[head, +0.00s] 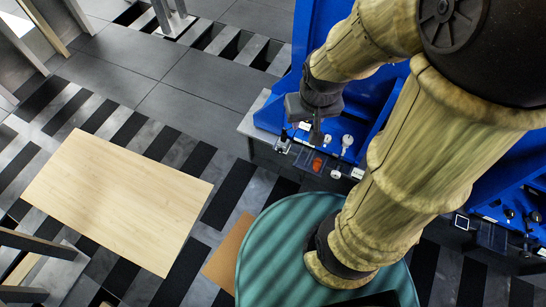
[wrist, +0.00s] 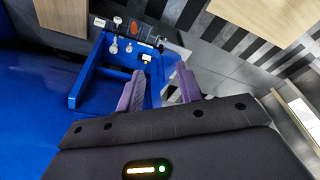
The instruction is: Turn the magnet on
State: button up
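My gripper (wrist: 160,75) shows two purple fingers set apart with nothing between them, so it is open and empty. In the head view my gripper (head: 312,112) hangs over the blue machine, just above a small control area; its fingers are hard to make out there. Light round knobs (wrist: 113,46) stand on the machine's panel beyond the fingers, and one knob (head: 347,140) shows in the head view. An orange-red part (head: 317,164) lies beside them and also shows in the wrist view (wrist: 138,32). I cannot tell which control belongs to the magnet.
The blue machine (head: 275,117) has raised walls around the control area. A second blue unit with dark knobs (head: 509,213) stands at the right. A pale wooden table (head: 118,200) stands at the left. A round green surface (head: 280,250) is close below my arm. Tiled floor lies open behind.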

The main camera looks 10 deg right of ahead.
jog(key=shift+o, duration=1.4)
jog(key=shift+w+f, duration=0.1)
jog(key=shift+f, duration=0.15)
jog(key=w+a+f+m+t+h+b, duration=0.1)
jog(key=w+a+f+m+t+b, duration=0.15)
jog(key=w+f+b, duration=0.6)
jog(key=w+a+f+m+t+b, duration=0.1)
jog(key=w+a+f+t+b, duration=0.2)
jog(key=f+b, duration=1.05)
jog(key=w+a+f+m+t+h+b, duration=0.15)
jog(key=w+a+f+b, duration=0.4)
jog(key=f, duration=0.95)
notch_tip(320, 180, down, 32)
jog(key=s+m+t+h+b, duration=0.2)
jog(key=t+h+b, duration=0.3)
jog(key=b, duration=2.4)
jog(key=h, duration=0.3)
jog(key=shift+s+m, duration=0.35)
jog(key=shift+m, duration=0.05)
jog(key=shift+w+d, duration=0.1)
